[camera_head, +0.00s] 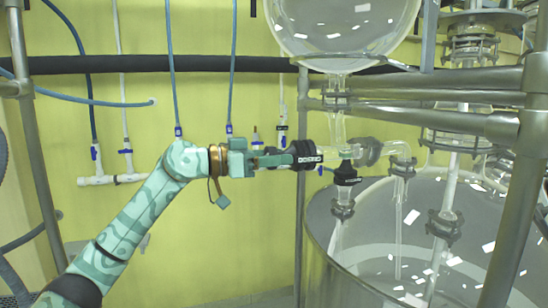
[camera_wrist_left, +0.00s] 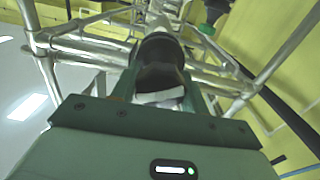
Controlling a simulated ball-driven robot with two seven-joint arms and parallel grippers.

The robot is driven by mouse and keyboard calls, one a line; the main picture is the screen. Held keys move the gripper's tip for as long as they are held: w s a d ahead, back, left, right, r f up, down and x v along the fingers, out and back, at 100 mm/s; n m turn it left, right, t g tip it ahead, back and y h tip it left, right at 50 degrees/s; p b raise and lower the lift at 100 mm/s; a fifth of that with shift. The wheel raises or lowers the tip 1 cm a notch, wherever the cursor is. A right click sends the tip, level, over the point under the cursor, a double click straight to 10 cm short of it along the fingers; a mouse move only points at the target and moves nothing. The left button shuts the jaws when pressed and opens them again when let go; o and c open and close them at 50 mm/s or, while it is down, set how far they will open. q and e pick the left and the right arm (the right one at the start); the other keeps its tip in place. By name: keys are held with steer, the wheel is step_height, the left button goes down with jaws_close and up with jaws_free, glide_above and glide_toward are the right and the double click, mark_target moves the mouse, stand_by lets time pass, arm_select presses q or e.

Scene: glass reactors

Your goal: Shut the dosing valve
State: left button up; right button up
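The dosing valve (camera_head: 347,153) is a glass and black fitting under the round glass vessel, with a black knob (camera_head: 305,153) that has pale lettering and points left. My left gripper (camera_head: 285,158) reaches the knob from the left, roughly level. In the left wrist view the dark knob (camera_wrist_left: 160,55) lies between the two green fingers (camera_wrist_left: 161,88), which sit close against its sides. The exact contact and the valve's inner position are hidden. My right gripper is in neither view.
A steel post (camera_head: 300,200) stands just behind the knob. Metal rails (camera_head: 440,85) and a glass side pipe (camera_head: 400,150) crowd the right. The space below my left forearm is free.

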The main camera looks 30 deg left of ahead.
arm_select(q)
steer(key=shift+m, duration=0.3)
steer(key=shift+r+m+p, duration=0.1)
steer(key=shift+m+p, duration=0.55)
steer(key=shift+m, duration=0.25)
steer(key=m+p, duration=0.1)
steer(key=m, duration=0.2)
steer(key=shift+m, duration=0.3)
steer(key=m, duration=0.3)
steer(key=shift+m+p, duration=0.3)
steer(key=shift+p, duration=0.1)
steer(key=m, duration=0.3)
steer(key=shift+m, duration=0.3)
steer(key=m, duration=0.3)
steer(key=shift+m, duration=0.3)
steer(key=m, duration=0.2)
steer(key=shift+f+m+b, duration=0.2)
steer(key=shift+m+b, duration=0.1)
steer(key=shift+m, duration=0.1)
steer(key=m+b, duration=0.1)
steer(key=m, duration=0.5)
steer(key=shift+f+m+b, duration=0.15)
steer(key=shift+m+b, duration=0.15)
steer(key=shift+b, duration=0.05)
